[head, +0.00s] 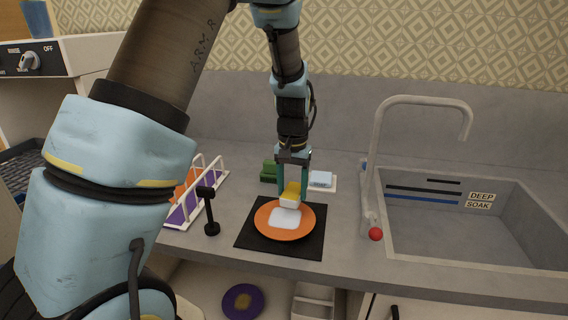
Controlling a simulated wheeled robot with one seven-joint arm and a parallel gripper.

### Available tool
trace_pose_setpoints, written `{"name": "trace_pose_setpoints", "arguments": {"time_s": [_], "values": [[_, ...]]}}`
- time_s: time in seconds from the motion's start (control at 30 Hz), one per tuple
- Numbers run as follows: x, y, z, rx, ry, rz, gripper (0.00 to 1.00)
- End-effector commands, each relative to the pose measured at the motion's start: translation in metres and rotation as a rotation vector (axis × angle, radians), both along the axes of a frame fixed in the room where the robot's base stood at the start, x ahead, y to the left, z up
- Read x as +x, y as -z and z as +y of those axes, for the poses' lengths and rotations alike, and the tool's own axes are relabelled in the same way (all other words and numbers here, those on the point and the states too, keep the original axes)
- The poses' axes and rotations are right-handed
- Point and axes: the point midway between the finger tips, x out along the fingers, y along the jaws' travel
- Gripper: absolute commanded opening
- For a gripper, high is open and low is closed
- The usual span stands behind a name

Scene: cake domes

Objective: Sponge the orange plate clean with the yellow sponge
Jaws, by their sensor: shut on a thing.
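The orange plate (264,227) lies flat on a black mat (288,249) on the counter. A white patch (284,219) covers the middle of the plate. My gripper (292,188) points down over the plate's back right part, with its green fingers shut on the yellow sponge (293,187). The sponge has a pale lower layer, and its bottom is at the edge of the white patch. I cannot tell whether it touches the plate.
A dish rack (209,176) with orange and purple plates and a black post (210,213) stand left. A green block (268,171) and a pale blue block on a white tray (321,181) lie behind. The sink (510,234), with tap (377,135) and red knob (376,234), is right.

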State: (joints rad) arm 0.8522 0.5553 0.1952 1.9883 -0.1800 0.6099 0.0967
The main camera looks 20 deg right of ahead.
Motion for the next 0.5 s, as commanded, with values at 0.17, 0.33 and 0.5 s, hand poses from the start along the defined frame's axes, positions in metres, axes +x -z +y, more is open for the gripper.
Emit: {"name": "trace_pose_setpoints", "arguments": {"time_s": [0.17, 0.33, 0.5], "values": [[0.003, -0.019, 0.001, 0.002, -0.002, 0.001, 0.00], [0.005, -0.034, 0.001, 0.003, -0.003, 0.002, 0.00], [0.008, -0.049, 0.000, 0.002, -0.003, 0.002, 0.00]]}}
